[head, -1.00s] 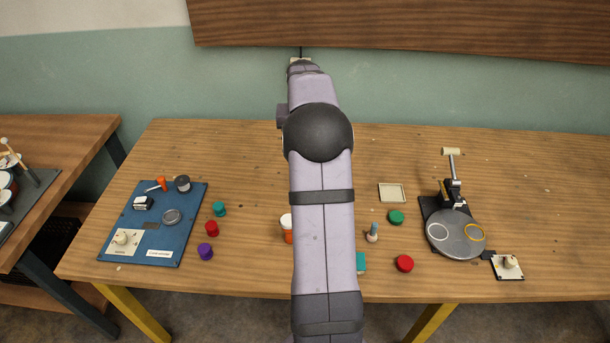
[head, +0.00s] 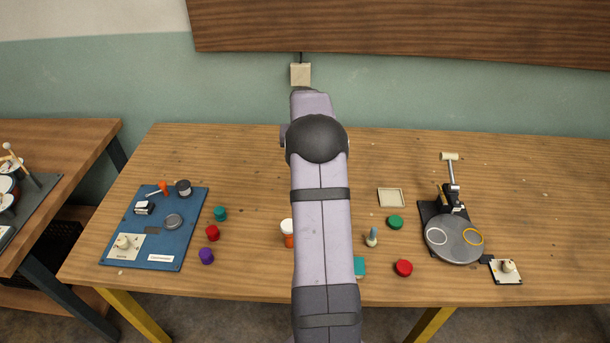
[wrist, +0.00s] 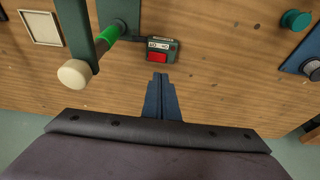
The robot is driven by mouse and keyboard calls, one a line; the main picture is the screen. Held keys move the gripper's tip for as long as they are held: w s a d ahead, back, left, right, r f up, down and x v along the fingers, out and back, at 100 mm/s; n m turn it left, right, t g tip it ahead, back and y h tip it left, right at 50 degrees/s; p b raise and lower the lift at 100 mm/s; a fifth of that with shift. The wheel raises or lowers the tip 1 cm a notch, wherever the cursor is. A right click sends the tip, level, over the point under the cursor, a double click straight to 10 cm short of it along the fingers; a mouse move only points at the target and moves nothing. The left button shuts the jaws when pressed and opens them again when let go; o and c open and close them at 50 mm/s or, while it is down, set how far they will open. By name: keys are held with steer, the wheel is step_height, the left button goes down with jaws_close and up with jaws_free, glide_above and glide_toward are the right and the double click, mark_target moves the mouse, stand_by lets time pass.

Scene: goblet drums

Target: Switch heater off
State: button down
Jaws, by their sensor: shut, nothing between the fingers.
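A small dark box with a red rocker switch (wrist: 158,57) and a pale label with small print lies on the table in the wrist view, joined to a dark device. My gripper (wrist: 158,78) is shut and empty. Its tips appear just short of the red switch in the picture, with their height above the table unclear. In the head view my arm hides the gripper and this switch. No readable print names the heater.
A blue board (head: 150,225) with a knob stands left. A round grey plate (head: 452,240) with a lever and a knob panel (head: 506,270) stands right. A beige tray (head: 391,198), a green puck (head: 395,222) and a red puck (head: 403,268) lie between. Bare table lies at the back.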

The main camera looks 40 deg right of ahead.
steer(key=x, duration=0.2)
steer(key=p+x, duration=0.1)
steer(key=x, duration=0.1)
steer(key=p+x, duration=0.1)
steer(key=x, duration=0.2)
steer(key=shift+s+a+f, duration=0.25)
steer(key=shift+f, duration=0.45)
steer(key=shift+f, duration=0.1)
steer(key=shift+w+f, duration=0.1)
steer(key=shift+f, duration=0.1)
steer(key=shift+a, duration=0.2)
steer(key=shift+s+d, duration=0.15)
steer(key=shift+s, duration=0.05)
steer(key=shift+s+d, duration=0.45)
steer(key=shift+s, duration=0.05)
steer(key=shift+r, duration=0.2)
